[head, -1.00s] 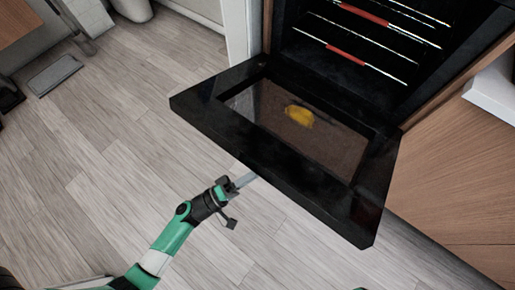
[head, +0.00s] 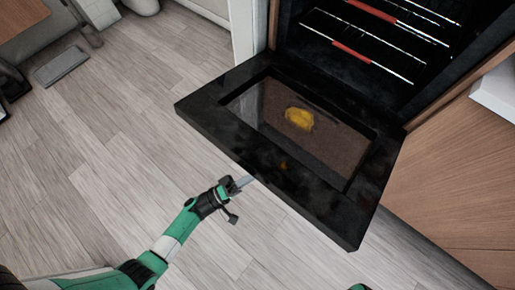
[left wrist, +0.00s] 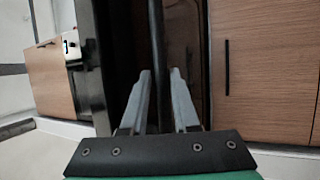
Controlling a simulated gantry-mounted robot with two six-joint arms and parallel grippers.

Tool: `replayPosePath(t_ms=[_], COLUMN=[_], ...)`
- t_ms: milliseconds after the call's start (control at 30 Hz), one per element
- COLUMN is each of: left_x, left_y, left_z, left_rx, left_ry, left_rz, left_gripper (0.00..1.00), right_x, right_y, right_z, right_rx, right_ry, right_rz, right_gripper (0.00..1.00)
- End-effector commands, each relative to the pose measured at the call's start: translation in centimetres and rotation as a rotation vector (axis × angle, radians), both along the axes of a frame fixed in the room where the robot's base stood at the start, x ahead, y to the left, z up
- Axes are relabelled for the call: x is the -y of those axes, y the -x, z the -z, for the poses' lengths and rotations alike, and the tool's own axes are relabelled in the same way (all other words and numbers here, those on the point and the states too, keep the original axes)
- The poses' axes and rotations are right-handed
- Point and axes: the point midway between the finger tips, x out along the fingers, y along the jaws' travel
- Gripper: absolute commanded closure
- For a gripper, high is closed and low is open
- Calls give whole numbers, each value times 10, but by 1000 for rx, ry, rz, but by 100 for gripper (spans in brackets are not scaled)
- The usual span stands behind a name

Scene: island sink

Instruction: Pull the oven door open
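The black oven door (head: 230,135) is swung down and open in the head view, its inner glass facing up with a yellow reflection or mark on it. The oven cavity is exposed behind it. My left gripper (head: 245,182) is at the door's outer front edge, with its fingertips partly hidden under it. In the left wrist view, the dark handle bar (left wrist: 157,60) runs between the two grey fingers of my left gripper (left wrist: 160,95). The fingers stand apart with gaps beside the bar. My right gripper is not in view.
Wire racks (head: 350,52) with red front strips sit in the oven. A wooden cabinet (head: 460,180) adjoins the oven at right. The wood-plank floor (head: 110,150) is clear to the left of the door. A grey floor piece (head: 60,67) lies at upper left.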

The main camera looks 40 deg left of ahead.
Motion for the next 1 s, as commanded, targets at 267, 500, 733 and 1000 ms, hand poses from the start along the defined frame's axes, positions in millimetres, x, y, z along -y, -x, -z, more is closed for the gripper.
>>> replayPosePath(t_ms=[267,500,733,1000], left_x=[0,0,0,14], left_y=[0,0,0,37], left_z=[-1,-1,-25,-86], left_rx=[1,2,6,3], left_ry=[2,2,0,3], left_rz=[1,1,1,6], left_gripper=[48,48,48,48], right_x=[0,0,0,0], right_y=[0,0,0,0], right_z=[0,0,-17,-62], right_rx=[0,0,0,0], right_ry=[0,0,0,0], right_rz=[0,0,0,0], right_gripper=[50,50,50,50])
